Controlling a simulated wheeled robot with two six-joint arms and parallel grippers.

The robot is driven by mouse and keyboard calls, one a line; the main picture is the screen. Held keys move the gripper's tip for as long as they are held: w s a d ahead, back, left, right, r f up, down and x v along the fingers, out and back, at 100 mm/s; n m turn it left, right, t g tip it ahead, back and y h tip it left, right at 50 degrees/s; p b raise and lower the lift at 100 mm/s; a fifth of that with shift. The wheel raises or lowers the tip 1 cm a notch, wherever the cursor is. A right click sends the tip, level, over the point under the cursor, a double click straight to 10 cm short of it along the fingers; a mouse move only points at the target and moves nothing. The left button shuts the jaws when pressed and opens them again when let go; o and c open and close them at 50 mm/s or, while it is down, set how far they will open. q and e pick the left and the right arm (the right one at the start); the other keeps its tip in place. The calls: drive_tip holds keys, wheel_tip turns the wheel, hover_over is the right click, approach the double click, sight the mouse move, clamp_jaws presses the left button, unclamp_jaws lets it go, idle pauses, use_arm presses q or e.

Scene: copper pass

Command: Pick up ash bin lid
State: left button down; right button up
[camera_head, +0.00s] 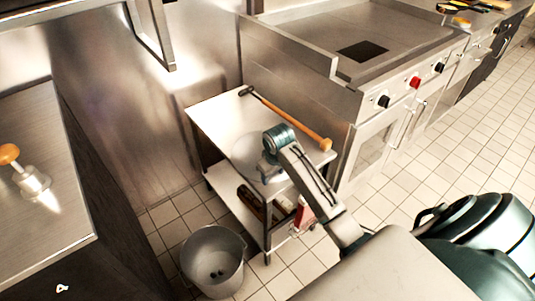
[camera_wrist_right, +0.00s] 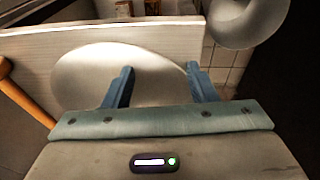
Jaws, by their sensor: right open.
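The ash bin lid, a round pale metal disc (camera_head: 243,148), lies on the top of a small steel table (camera_head: 212,108). In the right wrist view the lid (camera_wrist_right: 82,76) is a wide ellipse near the tabletop's edge. My right gripper (camera_head: 268,168) is over the lid and hides part of it in the head view. In the wrist view its two blue fingers (camera_wrist_right: 160,70) are apart, with the lid's surface showing between them. I cannot tell whether they touch it. My left gripper is in neither view.
A long tool with a wooden handle (camera_head: 297,122) lies along the table's back. A grey metal bucket (camera_head: 213,240) stands on the tiled floor in front. The table's lower shelf holds several items. A steel range (camera_head: 345,110) stands behind, a counter (camera_head: 50,215) at left.

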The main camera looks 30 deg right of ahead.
drive_tip(key=w+d+r, duration=0.6)
drive_tip(key=w+r, duration=0.5)
drive_tip(key=shift+m+y, duration=0.3)
drive_tip(key=shift+y, duration=0.1)
drive_tip(key=f, duration=0.2)
drive_tip(key=w+f, duration=0.1)
drive_tip(key=f, duration=0.2)
drive_tip(key=shift+d, duration=0.1)
drive_tip(key=shift+g, duration=0.3)
drive_tip(key=f, duration=0.4)
drive_tip(key=shift+w+f, duration=0.1)
drive_tip(key=shift+w, duration=0.15)
drive_tip(key=shift+w+f, duration=0.1)
drive_tip(key=shift+f, duration=0.35)
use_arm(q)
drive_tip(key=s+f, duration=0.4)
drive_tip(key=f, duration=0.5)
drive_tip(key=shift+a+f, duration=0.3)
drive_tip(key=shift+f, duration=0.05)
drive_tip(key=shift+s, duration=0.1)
use_arm(e)
drive_tip(key=shift+r, duration=0.1)
clamp_jaws()
